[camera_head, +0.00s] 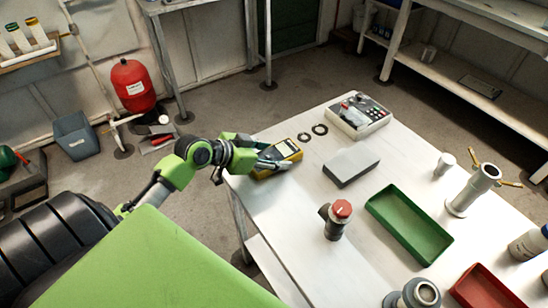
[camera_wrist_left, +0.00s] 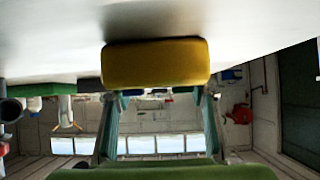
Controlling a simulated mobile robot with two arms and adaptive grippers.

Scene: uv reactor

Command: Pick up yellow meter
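The yellow meter (camera_head: 280,157) lies on the white table (camera_head: 300,206) at its far left corner, with its dark face partly showing. My left gripper (camera_head: 272,164) is right at the meter, over its near side, and hides part of it. In the left wrist view the yellow meter (camera_wrist_left: 155,63) shows end-on against the pale tabletop. My left gripper's fingers (camera_wrist_left: 158,96) stand wide apart, their tips at the meter's edge. I cannot tell whether they touch it. My right gripper is not in view.
Two black rings (camera_head: 312,134), a control box (camera_head: 358,115) and a grey block (camera_head: 351,166) lie to the right of the meter. A red-capped fitting (camera_head: 338,219) and a green tray (camera_head: 409,224) are nearer. The table's left edge is close to the meter.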

